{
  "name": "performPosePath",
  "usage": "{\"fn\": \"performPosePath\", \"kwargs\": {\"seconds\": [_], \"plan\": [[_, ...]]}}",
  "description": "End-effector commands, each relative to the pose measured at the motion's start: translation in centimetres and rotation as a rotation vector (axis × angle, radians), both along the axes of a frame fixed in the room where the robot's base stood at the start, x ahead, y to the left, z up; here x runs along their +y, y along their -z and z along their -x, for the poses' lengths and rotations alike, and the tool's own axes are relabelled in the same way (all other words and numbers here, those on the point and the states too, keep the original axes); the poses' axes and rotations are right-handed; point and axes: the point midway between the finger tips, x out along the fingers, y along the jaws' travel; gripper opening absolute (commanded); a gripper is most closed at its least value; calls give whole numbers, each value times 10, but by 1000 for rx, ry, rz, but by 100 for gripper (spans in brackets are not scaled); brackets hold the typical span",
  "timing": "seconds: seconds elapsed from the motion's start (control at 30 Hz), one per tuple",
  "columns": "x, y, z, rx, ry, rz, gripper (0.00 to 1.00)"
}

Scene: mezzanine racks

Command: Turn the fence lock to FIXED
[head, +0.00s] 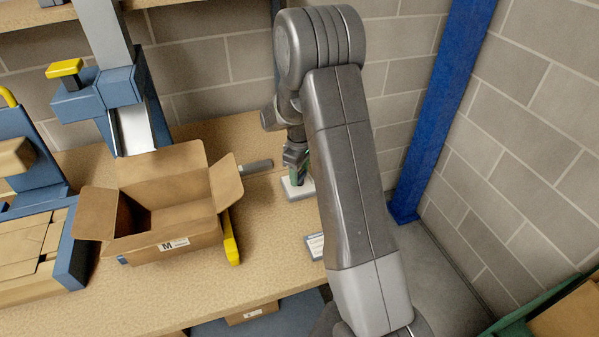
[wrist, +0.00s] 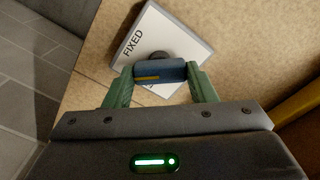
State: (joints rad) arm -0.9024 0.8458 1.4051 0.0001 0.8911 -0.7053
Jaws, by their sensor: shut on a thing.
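The fence lock is a blue bar-shaped knob (wrist: 160,71) with a yellow stripe, on a dark round hub over a white plate (wrist: 188,36). The word FIXED shows on the plate's left side in the wrist view; other lettering below is mostly hidden by the knob. My gripper (wrist: 160,78) has its green fingers at both ends of the knob and is shut on it. In the head view my gripper (head: 298,160) is above the white plate (head: 298,188), and my arm hides the area to its right. The knob cannot be made out there.
An open cardboard box (head: 165,205) marked M stands left of the lock, with a yellow bar (head: 230,240) beside it. A grey rod (head: 257,166) lies between box and plate. A blue post (head: 435,110) and block walls close the right. A small label card (head: 315,245) lies nearer the front.

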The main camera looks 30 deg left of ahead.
Motion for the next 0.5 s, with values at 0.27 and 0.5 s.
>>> {"fn": "performPosePath", "kwargs": {"seconds": [0.27,0.5], "plan": [[0,2,0,-2,163,-2,28],[1,1,-1,-2,365,-3,28]]}}
